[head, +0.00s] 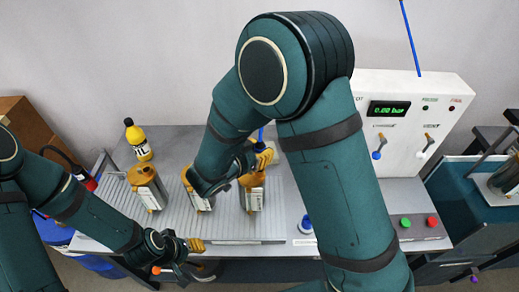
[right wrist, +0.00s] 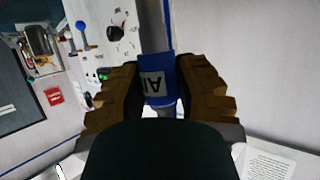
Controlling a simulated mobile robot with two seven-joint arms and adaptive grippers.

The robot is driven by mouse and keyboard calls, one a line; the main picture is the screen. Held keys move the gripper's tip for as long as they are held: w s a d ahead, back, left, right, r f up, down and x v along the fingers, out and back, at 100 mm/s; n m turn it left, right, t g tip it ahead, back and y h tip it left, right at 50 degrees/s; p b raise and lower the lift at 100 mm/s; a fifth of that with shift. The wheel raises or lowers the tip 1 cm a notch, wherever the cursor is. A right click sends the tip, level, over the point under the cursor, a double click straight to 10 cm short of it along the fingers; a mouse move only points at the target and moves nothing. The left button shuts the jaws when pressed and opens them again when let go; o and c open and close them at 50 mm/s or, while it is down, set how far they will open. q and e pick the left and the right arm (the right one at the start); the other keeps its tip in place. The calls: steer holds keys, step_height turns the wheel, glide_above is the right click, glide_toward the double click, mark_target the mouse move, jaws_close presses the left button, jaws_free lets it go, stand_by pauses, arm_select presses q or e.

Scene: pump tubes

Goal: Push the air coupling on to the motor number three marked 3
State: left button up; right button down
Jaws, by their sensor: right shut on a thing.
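My right gripper (head: 260,158) is shut on the air coupling, just above the rightmost motor (head: 252,192). Two more orange-topped motors, a left one (head: 148,188) and a middle one (head: 194,194), stand on the bench; my right arm partly covers the middle one. Their numbers are not legible. Whether coupling and motor touch is hidden. My left gripper (head: 184,250) is low at the bench's front edge; its jaw opening is unclear.
A white control panel (head: 418,130) with a green display stands at the bench's right. Green and red buttons (head: 418,221) are at front right. A yellow bottle (head: 138,140) stands at back left. The ribbed bench top (head: 225,226) is clear in front of the motors.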

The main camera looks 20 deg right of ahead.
steer(key=shift+p, duration=0.3)
steer(key=shift+f+b, duration=0.85)
steer(key=shift+f, duration=0.95)
stand_by(0.5)
steer(key=c, duration=0.7)
jaws_free()
steer(key=v, duration=1.2)
steer(key=shift+s, duration=0.1)
